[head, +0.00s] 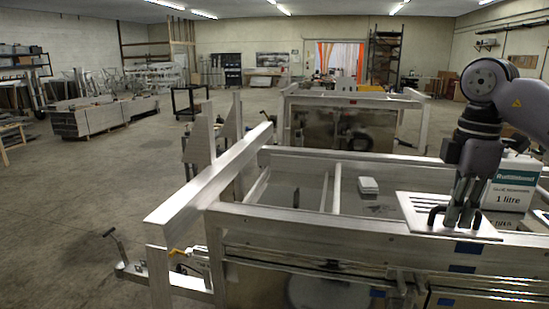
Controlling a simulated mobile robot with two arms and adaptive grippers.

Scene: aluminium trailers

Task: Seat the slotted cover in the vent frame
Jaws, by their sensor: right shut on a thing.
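The slotted cover (418,208) is a pale flat plate with rows of slots and a dark loop handle at each side. It is at the right of the head view, by the near rail of the trailer. My right gripper (461,221) points down over it, fingers closed at its middle, and hides part of it. I cannot tell whether the cover rests on the rail or is just above it. I cannot make out the vent frame. My left gripper is not in view.
A white and green box marked 1 litre (511,193) stands close to the right of my gripper. The aluminium trailer (310,222) has raised rails. A small white stack (368,186) lies inside it. A second trailer (340,101) stands behind. Open floor lies left.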

